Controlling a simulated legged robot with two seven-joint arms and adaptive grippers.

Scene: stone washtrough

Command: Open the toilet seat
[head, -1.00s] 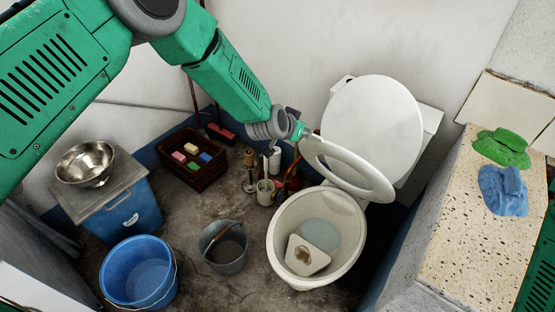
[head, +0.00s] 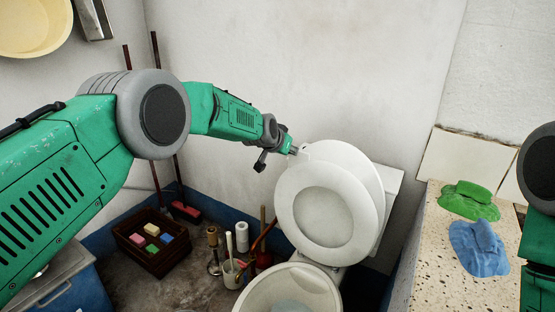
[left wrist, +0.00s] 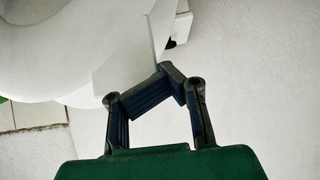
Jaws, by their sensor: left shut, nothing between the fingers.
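The white toilet seat (head: 285,208) stands raised, close to upright, in front of the white lid (head: 352,160). The lid leans back toward the cistern and wall. The open bowl (head: 262,290) is below, cut off by the frame's bottom edge. My left gripper (head: 297,151) is shut and empty at the upper left edge of the seat; whether it touches is unclear. In the left wrist view, the gripper (left wrist: 160,82) is close to large white curved toilet parts (left wrist: 60,50). My right gripper is out of view; only part of the right arm shows at the right edge.
A speckled stone ledge (head: 425,250) with a green cloth (head: 468,200) and a blue cloth (head: 480,250) is at the right. A crate of sponges (head: 150,262) and brushes (head: 230,250) stand on the floor left of the toilet. The wall is close behind.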

